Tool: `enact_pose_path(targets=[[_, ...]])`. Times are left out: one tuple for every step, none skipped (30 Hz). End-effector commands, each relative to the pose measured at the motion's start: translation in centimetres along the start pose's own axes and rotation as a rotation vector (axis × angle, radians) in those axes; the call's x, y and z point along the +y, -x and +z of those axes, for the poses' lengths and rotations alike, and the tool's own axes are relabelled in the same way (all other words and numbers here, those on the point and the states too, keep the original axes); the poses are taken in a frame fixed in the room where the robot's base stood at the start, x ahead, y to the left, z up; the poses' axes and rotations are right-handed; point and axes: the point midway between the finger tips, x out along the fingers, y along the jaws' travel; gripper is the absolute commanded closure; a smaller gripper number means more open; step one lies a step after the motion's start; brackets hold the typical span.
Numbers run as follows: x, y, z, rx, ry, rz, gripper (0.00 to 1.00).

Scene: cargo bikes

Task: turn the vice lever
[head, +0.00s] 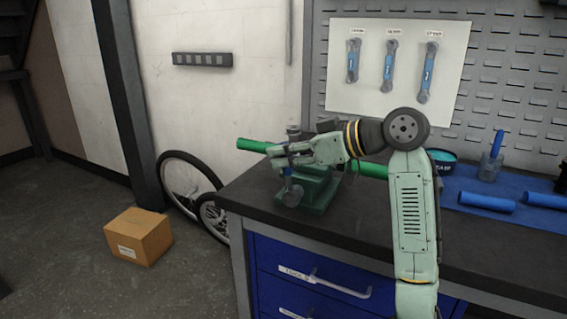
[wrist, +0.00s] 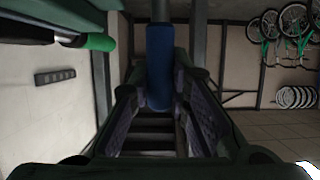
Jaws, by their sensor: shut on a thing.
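The green vice (head: 318,186) stands on the front left corner of the dark workbench. A green tube (head: 254,145) runs through its top, and its end also shows at upper left in the wrist view (wrist: 98,42). My gripper (head: 282,156) reaches left across the vice, at its front. In the wrist view my gripper (wrist: 158,98) is shut on a blue-sleeved lever (wrist: 160,62), with a grey rod running from the sleeve to the top edge. In the head view my fingers hide most of the lever.
The dark workbench (head: 262,198) has blue drawers below. Blue-handled wrenches (head: 388,66) hang on a white board. A blue mat (head: 520,190) holds blue cylinders and a cup at right. A cardboard box (head: 139,236) and wheels (head: 186,184) stand on the floor at left.

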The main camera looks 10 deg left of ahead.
Motion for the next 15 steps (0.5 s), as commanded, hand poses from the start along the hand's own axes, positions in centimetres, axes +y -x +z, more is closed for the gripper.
enact_pose_path(targets=[[0.0,0.2,0.5,0.043,-0.001,-0.001,1.00],[0.0,0.3,0.6,0.064,0.000,-0.001,1.00],[0.0,0.6,0.7,0.093,0.000,-0.002,1.00],[0.0,0.8,0.7,0.113,0.000,-0.002,1.00],[0.0,1.0,0.7,0.133,0.001,-0.001,1.00],[0.0,1.2,0.8,0.156,0.000,-0.002,1.00],[0.0,1.4,0.9,0.173,0.001,-0.001,1.00],[0.0,1.5,0.9,0.188,0.001,-0.001,1.00],[0.0,1.7,0.9,0.208,0.002,-0.001,1.00],[0.0,1.8,1.0,0.221,0.002,-0.001,1.00],[0.0,1.9,1.0,0.232,0.002,-0.001,1.00],[0.0,2.1,1.1,0.246,0.002,-0.001,1.00],[0.0,2.2,1.1,0.256,0.002,0.000,1.00],[0.0,2.3,1.1,0.264,0.002,0.000,1.00],[0.0,2.4,1.1,0.273,0.002,0.000,1.00]])
